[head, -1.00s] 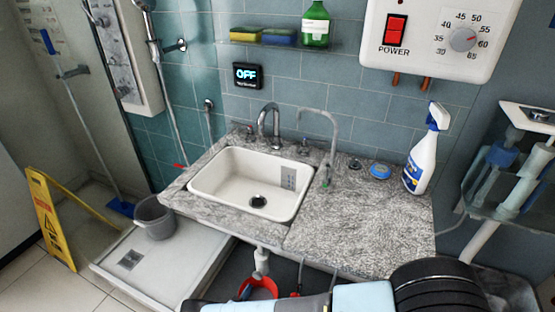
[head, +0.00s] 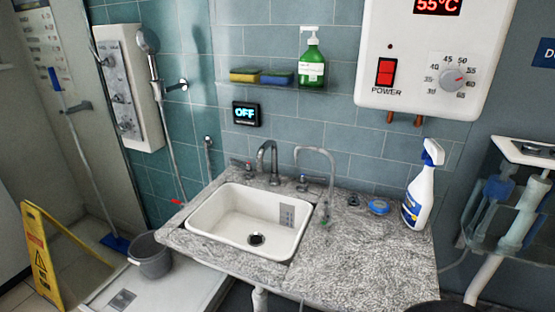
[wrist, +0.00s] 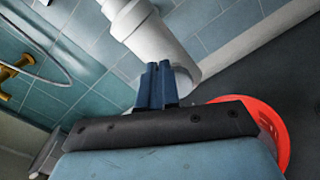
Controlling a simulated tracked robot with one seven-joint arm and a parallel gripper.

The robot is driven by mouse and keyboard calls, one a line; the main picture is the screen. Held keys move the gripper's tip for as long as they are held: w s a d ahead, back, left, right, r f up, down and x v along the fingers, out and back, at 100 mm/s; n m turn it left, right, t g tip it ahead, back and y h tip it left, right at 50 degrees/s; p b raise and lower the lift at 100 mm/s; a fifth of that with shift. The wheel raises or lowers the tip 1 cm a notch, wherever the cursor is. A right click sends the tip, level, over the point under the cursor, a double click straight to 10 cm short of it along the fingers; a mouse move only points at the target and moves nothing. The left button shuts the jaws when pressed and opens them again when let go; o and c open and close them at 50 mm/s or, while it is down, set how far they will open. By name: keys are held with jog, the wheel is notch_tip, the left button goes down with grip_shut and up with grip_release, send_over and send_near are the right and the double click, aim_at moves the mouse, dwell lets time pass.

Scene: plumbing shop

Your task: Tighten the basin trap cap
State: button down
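The white basin trap (wrist: 160,42) hangs at the top of the wrist view as a thick, slanted cylinder. Its lower end, where the cap would sit, is partly hidden behind my fingers, and I cannot make out the cap's seating. My gripper (wrist: 158,68) shows two blue fingers side by side with almost no gap, shut with nothing visible between them. The fingertips overlap the trap's lower end in the picture; contact cannot be told. In the head view, a short piece of white drain pipe (head: 260,299) shows below the basin (head: 215,223); my gripper is out of that view.
A red-orange bucket (wrist: 277,128) stands behind my gripper at right. A brass valve (wrist: 14,69) with a hose is at left. Above, the stone counter (head: 340,265) carries a spray bottle (head: 418,195). A yellow floor sign (head: 42,255) and grey bucket (head: 150,255) stand left.

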jog(key=shift+w+d, duration=0.45)
jog(key=shift+d, duration=0.05)
jog(key=shift+s+d+f, duration=0.2)
jog(key=shift+d+f, duration=0.1)
jog(key=shift+d, duration=0.3)
jog(key=shift+s+d+f, duration=0.2)
jog(key=shift+d+f, duration=0.05)
jog(key=shift+d, duration=0.35)
jog(key=shift+s+d+f, duration=0.15)
jog(key=shift+f, duration=0.1)
dwell(0.6)
jog(key=shift+d+r, duration=0.15)
jog(key=shift+d, duration=0.05)
jog(key=shift+s, duration=0.1)
jog(key=v, duration=0.6)
jog(key=shift+a+r, duration=0.2)
jog(key=shift+a, duration=0.25)
